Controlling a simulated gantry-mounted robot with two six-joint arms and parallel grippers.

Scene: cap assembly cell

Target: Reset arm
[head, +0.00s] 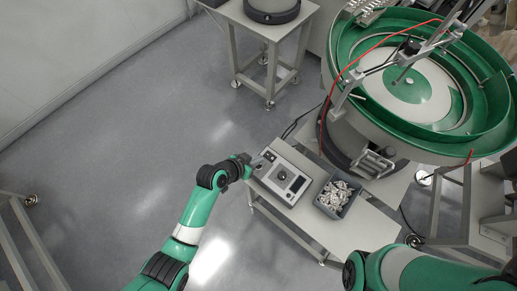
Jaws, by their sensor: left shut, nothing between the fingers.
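My left arm reaches in from the bottom left. Its gripper (264,159) is shut and empty. It is at the upper left corner of a grey control box (297,195) with a dial and a small dark panel. Whether it touches the box cannot be told. My right arm shows at the bottom right as a green and white link. Its gripper is out of the frame.
A dark bin (337,212) of shiny parts stands right of the control box on a small white table (330,237). A large green bowl feeder (487,128) fills the upper right. A second table (241,17) stands at the top.

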